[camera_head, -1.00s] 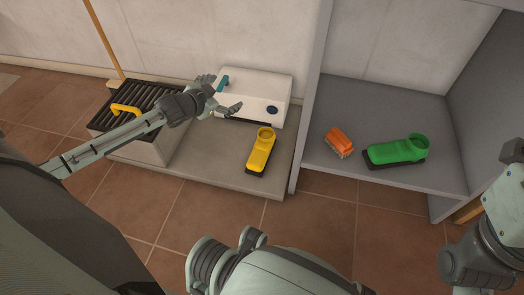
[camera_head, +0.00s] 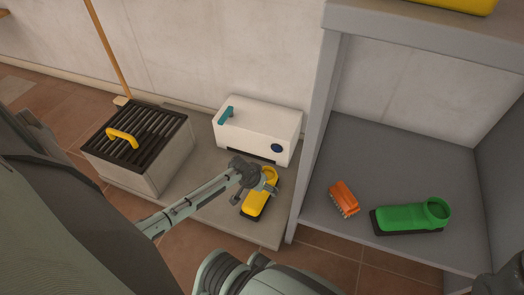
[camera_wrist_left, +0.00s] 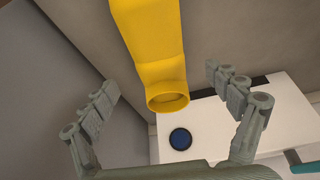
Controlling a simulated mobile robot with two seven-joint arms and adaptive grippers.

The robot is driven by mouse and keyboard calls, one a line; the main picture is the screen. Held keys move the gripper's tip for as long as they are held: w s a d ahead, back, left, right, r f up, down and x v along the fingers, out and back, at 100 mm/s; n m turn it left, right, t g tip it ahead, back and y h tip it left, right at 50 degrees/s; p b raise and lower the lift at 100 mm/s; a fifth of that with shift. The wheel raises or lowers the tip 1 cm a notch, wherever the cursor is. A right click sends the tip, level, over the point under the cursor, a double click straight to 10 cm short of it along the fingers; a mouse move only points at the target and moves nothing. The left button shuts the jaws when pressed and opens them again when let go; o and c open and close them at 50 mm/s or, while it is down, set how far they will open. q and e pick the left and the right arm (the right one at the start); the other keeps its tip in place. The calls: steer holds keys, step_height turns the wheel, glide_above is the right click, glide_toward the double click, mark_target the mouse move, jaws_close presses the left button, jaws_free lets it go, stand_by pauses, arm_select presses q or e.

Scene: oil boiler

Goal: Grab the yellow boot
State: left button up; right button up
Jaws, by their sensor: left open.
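The yellow boot (camera_head: 254,209) with a dark sole lies on the low grey slab, in front of the white box. My left gripper (camera_head: 256,194) is over the boot and partly covers it in the head view. In the left wrist view, the boot (camera_wrist_left: 152,50) runs down from the top edge, its round opening toward me. The fingers of my left gripper (camera_wrist_left: 162,79) are spread wide, one on each side of the boot, with visible gaps. The gripper holds nothing.
The white box (camera_head: 262,118) with a teal handle stands just behind the boot. A grilled box (camera_head: 150,165) with a yellow handle is at the left. A grey shelf (camera_head: 350,245) at the right holds an orange brush (camera_head: 343,198) and a green boot (camera_head: 408,217).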

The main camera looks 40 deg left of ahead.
arm_select(q)
steer(key=b+x, duration=0.1)
steer(key=x, duration=0.1)
steer(key=b+x, duration=0.1)
steer(key=x, duration=0.1)
steer(key=shift+s+f+b, duration=0.25)
steer(key=shift+b, duration=0.05)
steer(key=shift+w+f, duration=0.2)
steer(key=shift+f, duration=0.2)
steer(key=shift+c, duration=0.6)
steer(key=shift+r, duration=0.1)
steer(key=c, duration=1.5)
